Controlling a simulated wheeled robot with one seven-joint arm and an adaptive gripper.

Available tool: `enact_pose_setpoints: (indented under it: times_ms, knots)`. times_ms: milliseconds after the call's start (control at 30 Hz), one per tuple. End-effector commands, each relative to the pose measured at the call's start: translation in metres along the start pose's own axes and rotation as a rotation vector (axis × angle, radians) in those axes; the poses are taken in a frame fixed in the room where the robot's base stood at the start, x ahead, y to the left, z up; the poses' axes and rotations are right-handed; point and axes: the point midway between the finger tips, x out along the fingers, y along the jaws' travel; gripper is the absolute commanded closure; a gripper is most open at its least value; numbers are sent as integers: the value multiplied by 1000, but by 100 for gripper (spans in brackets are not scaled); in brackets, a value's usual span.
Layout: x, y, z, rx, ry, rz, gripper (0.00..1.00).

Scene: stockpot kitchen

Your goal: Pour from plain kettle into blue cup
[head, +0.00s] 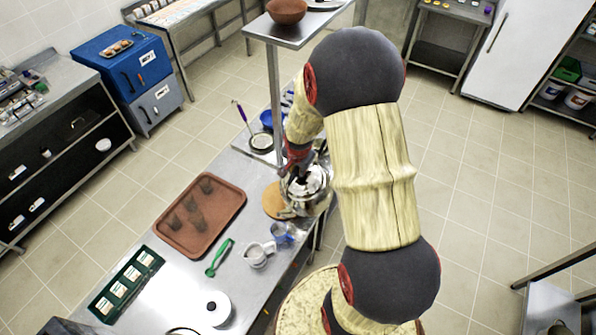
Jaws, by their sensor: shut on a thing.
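The plain kettle (304,186) is a shiny silver vessel near the right edge of the steel table. My gripper (301,165) is at its top and shut on it, partly hidden by my arm. The exact grip on the kettle is too small to make out. The blue cup (281,233) stands on the table just below and left of the kettle in the picture. The kettle is apart from the cup and looks roughly upright. I cannot tell whether it touches the surface below it.
A round wooden board (272,203) lies beside the kettle. A white jug (257,254) stands close to the blue cup. A green utensil (219,258), a brown tray (185,228) and a white lidded pot (217,307) are further left. A post with a raised shelf (300,30) stands behind.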

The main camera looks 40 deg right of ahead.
Motion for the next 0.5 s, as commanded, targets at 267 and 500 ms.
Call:
enact_pose_setpoints:
  times_ms: [267,500]
  knots:
    - [2,-3,0,-5,19,-8,100]
    - [3,-3,3,-8,31,-7,100]
